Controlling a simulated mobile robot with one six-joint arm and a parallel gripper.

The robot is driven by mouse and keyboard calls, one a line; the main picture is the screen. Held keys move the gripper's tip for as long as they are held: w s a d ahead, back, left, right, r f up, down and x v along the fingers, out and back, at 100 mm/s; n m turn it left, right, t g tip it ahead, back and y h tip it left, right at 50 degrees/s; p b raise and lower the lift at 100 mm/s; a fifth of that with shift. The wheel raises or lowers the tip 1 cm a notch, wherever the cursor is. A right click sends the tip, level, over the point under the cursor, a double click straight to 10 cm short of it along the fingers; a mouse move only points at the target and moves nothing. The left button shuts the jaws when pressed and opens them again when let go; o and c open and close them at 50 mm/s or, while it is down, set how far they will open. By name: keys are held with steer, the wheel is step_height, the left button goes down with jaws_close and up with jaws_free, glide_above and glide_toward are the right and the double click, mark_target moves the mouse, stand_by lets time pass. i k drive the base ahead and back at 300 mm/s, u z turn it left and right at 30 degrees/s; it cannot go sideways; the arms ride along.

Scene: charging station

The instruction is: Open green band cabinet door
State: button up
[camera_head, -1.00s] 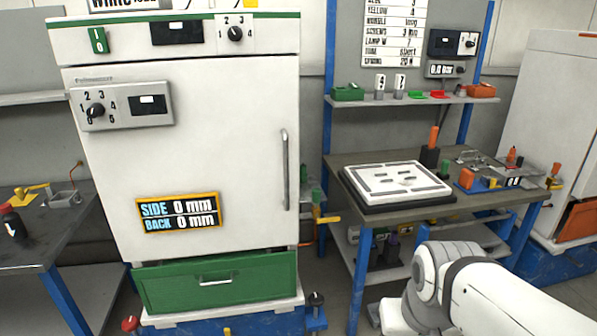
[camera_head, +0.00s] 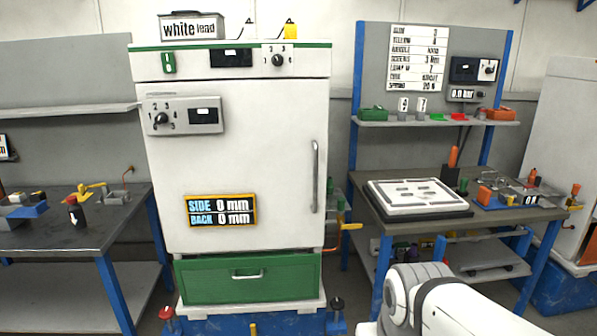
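The green band cabinet (camera_head: 240,60) stands at centre left, a white box with a green stripe along its top edge. Its white door (camera_head: 262,165) is shut. A vertical metal handle (camera_head: 315,177) sits on the door's right side. A control panel with a dial (camera_head: 182,115) and a sign reading "SIDE 0 mm, BACK 0 mm" (camera_head: 220,211) are on the door. A green drawer (camera_head: 250,279) is below it, closed. Part of my white arm shows at the bottom right, in front of the right workbench; my gripper is not in view.
A workbench (camera_head: 378,196) on the right carries a white framed board (camera_head: 416,194) and tools. A dark workbench (camera_head: 60,232) stands on the left. Another white cabinet (camera_head: 572,140) is at the far right. Knobs (camera_head: 336,304) protrude low at the cabinet base.

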mark_target(272, 144)
steer(key=u, duration=0.05)
steer(key=i, duration=1)
steer(key=u, duration=0.05)
